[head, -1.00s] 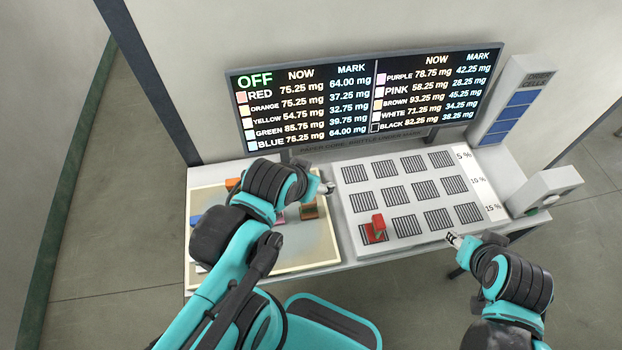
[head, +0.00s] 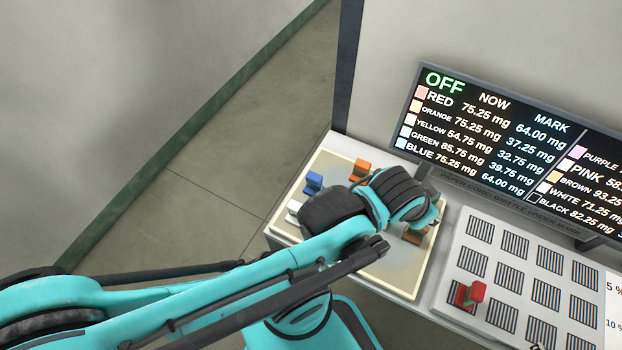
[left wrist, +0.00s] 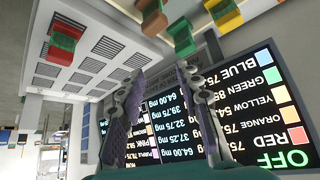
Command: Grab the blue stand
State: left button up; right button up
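The blue stand (head: 314,182) is a small block at the left side of the beige tray (head: 330,160) in the head view. It stands clear of my left arm, and I do not see it in the left wrist view. My left gripper (left wrist: 163,74) has its two fingers apart with nothing between them. In the head view my left wrist hangs over the tray's right part, to the right of the blue stand, and mostly hides the fingers. My right gripper is not visible.
An orange stand (head: 361,168), a white one (head: 293,208) and a brown one (head: 415,238) are on the tray. A red stand (head: 470,294) sits on the grid panel (head: 463,250). The display (head: 490,130) stands behind. A green stand (left wrist: 181,38) shows in the wrist view.

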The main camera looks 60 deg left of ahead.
aim_at(314, 184)
jog(key=u, duration=2)
jog(key=j+z, duration=0.2)
jog(key=z, duration=0.25)
jog(key=k+j+z, duration=0.1)
jog(key=z, duration=0.35)
jog(key=k+j+z, duration=0.1)
jog(key=z, duration=0.35)
